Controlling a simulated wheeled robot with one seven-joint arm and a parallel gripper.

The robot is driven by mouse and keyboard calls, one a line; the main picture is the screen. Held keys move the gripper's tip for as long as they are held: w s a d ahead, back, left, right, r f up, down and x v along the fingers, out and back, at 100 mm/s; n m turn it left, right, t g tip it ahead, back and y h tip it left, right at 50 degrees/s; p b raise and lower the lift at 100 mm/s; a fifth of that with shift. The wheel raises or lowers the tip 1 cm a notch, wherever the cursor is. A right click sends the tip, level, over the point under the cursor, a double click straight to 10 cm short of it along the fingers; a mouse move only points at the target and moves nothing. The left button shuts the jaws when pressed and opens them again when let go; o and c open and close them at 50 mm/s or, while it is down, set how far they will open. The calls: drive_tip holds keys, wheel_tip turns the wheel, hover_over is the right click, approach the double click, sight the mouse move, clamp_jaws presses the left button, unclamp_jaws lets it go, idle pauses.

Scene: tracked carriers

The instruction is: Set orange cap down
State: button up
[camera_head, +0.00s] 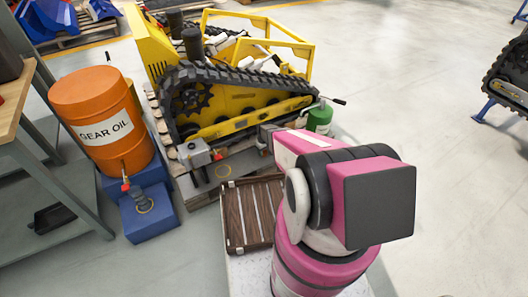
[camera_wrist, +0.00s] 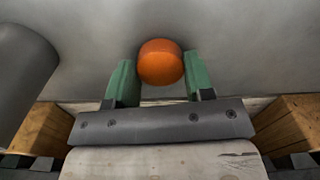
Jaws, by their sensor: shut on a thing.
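The orange cap (camera_wrist: 160,62) is a small round piece between the two green fingers of my gripper (camera_wrist: 161,80) in the wrist view. The fingers press on its left and right sides, near their tips. Beyond the cap is a smooth grey surface (camera_wrist: 100,60); I cannot tell whether the cap touches it. In the head view my pink and white arm covers much of the middle, and I cannot make out the cap there.
A yellow tracked carrier (camera_head: 240,105) stands on a wooden pallet behind my arm. An orange gear oil drum (camera_head: 104,120) sits on a blue stand (camera_head: 150,215) at left, beside a workbench (camera_head: 40,150). A brown slatted tray (camera_head: 250,212) lies before the carrier.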

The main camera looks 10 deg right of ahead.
sight(264, 152)
drive_tip(key=shift+f, duration=0.15)
drive_tip(key=o, duration=0.9)
wheel_tip(264, 152, up, 12)
drive_tip(key=s+r+m, duration=0.1)
drive_tip(key=s+r, duration=0.6)
drive_tip(key=r, duration=0.2)
drive_tip(key=s+r+m, duration=0.2)
drive_tip(key=s+r, duration=0.5)
drive_tip(key=r, duration=0.2)
drive_tip(key=s+r+m, duration=0.2)
drive_tip(key=s+r, duration=0.5)
drive_tip(key=r, duration=0.2)
drive_tip(key=shift+s+a+r, duration=0.25)
drive_tip(key=shift+s+a, duration=0.05)
drive_tip(key=shift+s, duration=0.05)
